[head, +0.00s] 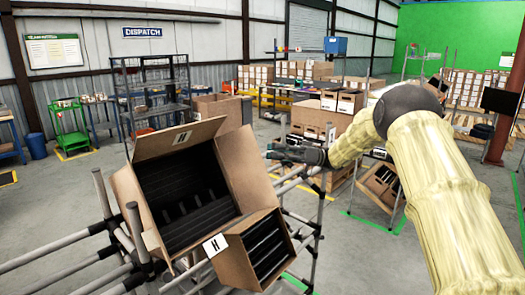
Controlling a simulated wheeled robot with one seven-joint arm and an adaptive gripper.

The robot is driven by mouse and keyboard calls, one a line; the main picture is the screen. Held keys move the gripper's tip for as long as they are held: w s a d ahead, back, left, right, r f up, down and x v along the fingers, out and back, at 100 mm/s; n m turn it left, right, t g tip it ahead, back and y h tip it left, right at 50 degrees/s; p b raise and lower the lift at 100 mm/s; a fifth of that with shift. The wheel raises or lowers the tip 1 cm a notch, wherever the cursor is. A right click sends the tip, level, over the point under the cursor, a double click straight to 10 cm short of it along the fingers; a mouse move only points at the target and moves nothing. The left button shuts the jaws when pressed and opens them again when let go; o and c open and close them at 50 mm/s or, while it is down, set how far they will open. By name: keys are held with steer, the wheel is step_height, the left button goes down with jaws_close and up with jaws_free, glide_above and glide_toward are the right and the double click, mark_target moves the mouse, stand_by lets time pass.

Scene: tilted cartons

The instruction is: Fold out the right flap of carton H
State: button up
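Carton H (187,190) is a tilted brown carton in the left-middle of the head view, with its dark, slatted inside showing. A raised flap (205,131) along its top edge carries a small H label (182,138). A brown panel (246,166), seemingly the right flap, stands along the right side of the opening. My dark gripper (269,154) is just to the right of this panel, pointing left. Whether it touches the panel is unclear, and its finger gap is too small to make out. A larger white H label (215,244) shows at the carton's front.
A smaller open box (258,249) with dark slats sits at the front right of carton H. Grey pipe racking (75,259) surrounds the carton. Stacked cartons (328,108) stand behind my arm. Open floor (365,256) shows at the lower middle.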

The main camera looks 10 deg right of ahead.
steer(key=shift+v, duration=1.9)
steer(key=shift+s, duration=0.1)
